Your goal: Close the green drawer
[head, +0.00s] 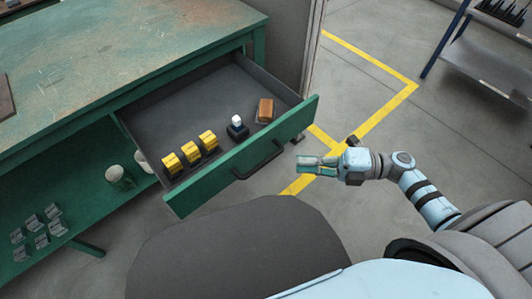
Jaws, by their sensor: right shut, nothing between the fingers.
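The green drawer (232,172) is pulled out of the green workbench in the head view. Its front has a dark bar handle (259,161). Inside lie several yellow blocks (190,152), a dark item with a white top (237,127) and a brown block (265,110). My right gripper (302,166) is shut and empty. In the picture it is just right of the drawer front's right part, apart from the handle; whether it touches the front is hard to tell. My left gripper is not in view.
The workbench top (130,45) lies behind the drawer. A lower green shelf (75,190) holds cups (117,174) and several small grey parts (36,232). Yellow lines (375,110) mark the open floor at the right. A metal rack (490,70) stands at the top right.

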